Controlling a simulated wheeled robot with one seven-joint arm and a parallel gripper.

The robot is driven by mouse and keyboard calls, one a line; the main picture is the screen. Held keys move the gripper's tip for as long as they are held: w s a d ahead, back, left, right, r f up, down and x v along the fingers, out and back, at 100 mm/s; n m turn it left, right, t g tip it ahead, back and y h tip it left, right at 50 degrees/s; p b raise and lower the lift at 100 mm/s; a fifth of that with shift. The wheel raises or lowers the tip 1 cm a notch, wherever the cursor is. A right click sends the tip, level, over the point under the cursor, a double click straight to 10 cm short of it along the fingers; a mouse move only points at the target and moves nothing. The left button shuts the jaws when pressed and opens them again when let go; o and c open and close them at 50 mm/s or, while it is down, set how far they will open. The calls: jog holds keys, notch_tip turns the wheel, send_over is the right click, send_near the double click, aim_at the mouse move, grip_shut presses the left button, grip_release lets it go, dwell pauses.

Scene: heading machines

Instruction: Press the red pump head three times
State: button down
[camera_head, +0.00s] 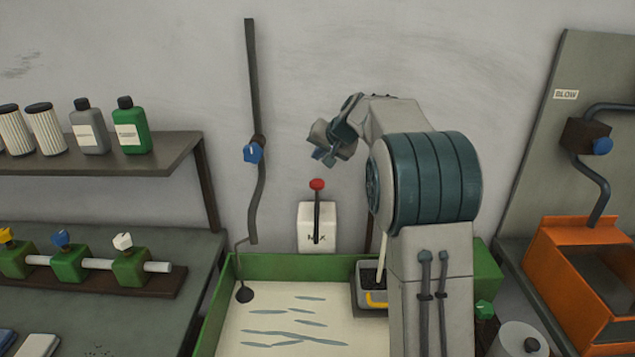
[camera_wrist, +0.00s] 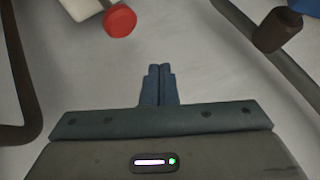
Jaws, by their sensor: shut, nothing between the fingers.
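The red pump head (camera_head: 317,184) is a small red knob on top of a dark rod. The rod rises in front of a white container (camera_head: 317,214) with dark lettering, behind the green-rimmed basin. In the wrist view the red pump head (camera_wrist: 120,20) is at the top, left of the fingers. My gripper (camera_head: 322,157) is above the pump head in the head view, apart from it. In the wrist view my gripper (camera_wrist: 160,70) has its two dark blue fingertips together, with nothing between them. The lower part of the pump is hidden in the wrist view.
A dark pipe with a blue valve (camera_head: 253,153) runs down the wall at left. A green-rimmed basin (camera_head: 240,267) lies below. A shelf (camera_head: 110,168) with bottles and filters is at left. An orange bin (camera_head: 575,230) and a grey panel (camera_head: 590,80) are at right.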

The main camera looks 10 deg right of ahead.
aim_at(319, 183)
notch_tip(319, 183, up, 4)
jog(key=p, duration=0.5)
jog(key=shift+p, duration=0.35)
jog(key=shift+f, duration=0.2)
notch_tip(319, 183, down, 9)
jog(key=b, duration=0.6)
jog(key=shift+r+b, duration=0.2)
jog(key=shift+b, duration=0.2)
dwell(1.4)
jog(key=shift+f+b, duration=0.4)
jog(key=shift+b, duration=0.1)
